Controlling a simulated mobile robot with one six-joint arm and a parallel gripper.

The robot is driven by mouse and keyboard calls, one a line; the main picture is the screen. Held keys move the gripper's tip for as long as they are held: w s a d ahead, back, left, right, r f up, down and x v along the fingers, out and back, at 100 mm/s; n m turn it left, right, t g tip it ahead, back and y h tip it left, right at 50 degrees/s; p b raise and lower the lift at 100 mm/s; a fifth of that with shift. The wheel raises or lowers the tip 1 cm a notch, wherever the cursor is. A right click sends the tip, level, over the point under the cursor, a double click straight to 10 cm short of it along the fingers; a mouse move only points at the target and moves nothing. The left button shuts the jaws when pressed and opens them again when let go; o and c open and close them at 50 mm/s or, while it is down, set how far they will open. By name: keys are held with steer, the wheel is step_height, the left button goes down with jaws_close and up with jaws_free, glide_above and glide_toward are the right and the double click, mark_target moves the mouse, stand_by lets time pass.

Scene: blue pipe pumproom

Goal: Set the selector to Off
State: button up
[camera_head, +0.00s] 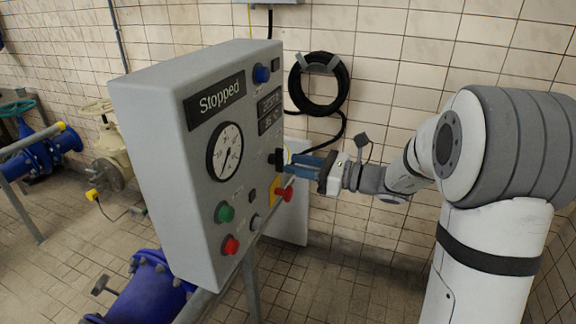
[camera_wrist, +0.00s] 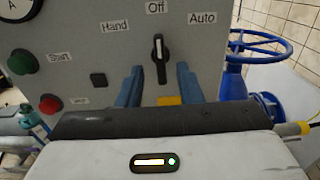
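The selector (camera_wrist: 158,58) is a black knob with a white line on the grey panel face. Labels Hand, Off (camera_wrist: 156,7) and Auto stand around it. Its white line points about straight up, at Off. My gripper (camera_wrist: 160,70) is open, with one blue finger on each side of the knob's lower part in the wrist view. A gap shows on both sides, so the fingers look clear of it. In the head view my gripper (camera_head: 291,163) reaches the panel from the right, by the black selector (camera_head: 274,159). The display (camera_head: 217,100) reads "Stopped".
A round gauge (camera_head: 225,151), green button (camera_head: 224,212), red button (camera_head: 231,245) and blue knob (camera_head: 261,73) sit on the panel. A red emergency button (camera_head: 284,194) is just below my gripper. A coiled black hose (camera_head: 319,84) hangs on the wall behind.

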steer(key=shift+b+v, duration=0.35)
steer(key=shift+v, duration=1.85)
steer(key=s+a+f+n+g+h, duration=0.1)
steer(key=s+f+n+g+h, duration=0.25)
steer(key=s+n, duration=0.35)
steer(key=s+f+n+g+h, duration=0.2)
steer(key=s+n+h, duration=0.3)
steer(key=s, duration=0.5)
steer(key=s+d+f+n+t+h, duration=0.2)
steer(key=s+d+n+h, duration=0.4)
steer(key=d+n+h, duration=0.2)
steer(key=shift+s+d+f+n+t, duration=0.2)
steer(key=shift+s+d+n+t, duration=0.2)
steer(key=shift+d+n, duration=0.75)
